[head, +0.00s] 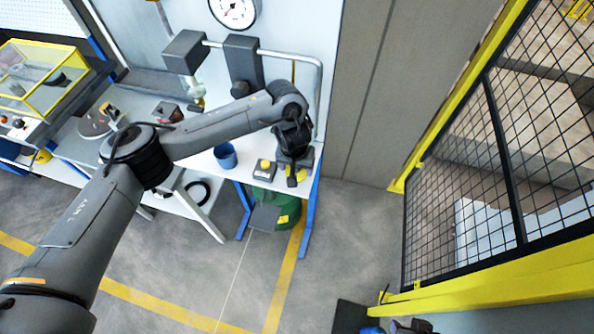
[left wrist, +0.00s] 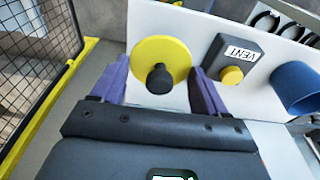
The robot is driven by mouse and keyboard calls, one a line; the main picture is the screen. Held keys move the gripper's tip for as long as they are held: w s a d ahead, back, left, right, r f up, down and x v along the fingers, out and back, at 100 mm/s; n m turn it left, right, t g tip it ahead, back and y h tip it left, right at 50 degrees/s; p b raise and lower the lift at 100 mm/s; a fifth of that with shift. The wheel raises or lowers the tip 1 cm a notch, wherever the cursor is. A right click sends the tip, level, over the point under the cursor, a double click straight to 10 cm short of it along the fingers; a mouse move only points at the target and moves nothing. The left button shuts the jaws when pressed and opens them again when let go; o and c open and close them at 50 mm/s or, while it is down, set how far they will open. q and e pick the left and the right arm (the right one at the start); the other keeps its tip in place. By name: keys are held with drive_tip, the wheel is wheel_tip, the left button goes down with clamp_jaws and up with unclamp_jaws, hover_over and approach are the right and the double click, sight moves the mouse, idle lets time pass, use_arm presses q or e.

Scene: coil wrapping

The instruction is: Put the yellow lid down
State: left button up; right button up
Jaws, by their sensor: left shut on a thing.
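The yellow lid (left wrist: 178,52) is a round disc with a black knob, and it sits between the two purple fingers of my left gripper (left wrist: 160,80) in the left wrist view. The fingers are shut on it at its sides. In the head view my left gripper (head: 293,178) is over the right end of the white workbench (head: 235,178), and only a little yellow of the lid (head: 302,172) shows behind it. I cannot tell whether the lid touches the bench. My right gripper is not clearly seen.
Beside the lid is a grey VENT box (left wrist: 232,58) with a yellow button, then a blue cup (left wrist: 295,88). A green drum (head: 268,215) stands under the bench end. A yellow-framed mesh fence (head: 460,190) stands at the right, with open floor between.

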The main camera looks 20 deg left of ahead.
sight(297, 172)
use_arm(q)
wheel_tip(297, 172, down, 4)
drive_tip(key=shift+s+r+b, duration=0.1)
drive_tip(key=shift+r+b, duration=0.05)
drive_tip(key=shift+b, duration=0.65)
drive_tip(key=shift+w, duration=0.45)
drive_tip(key=o, duration=1.1)
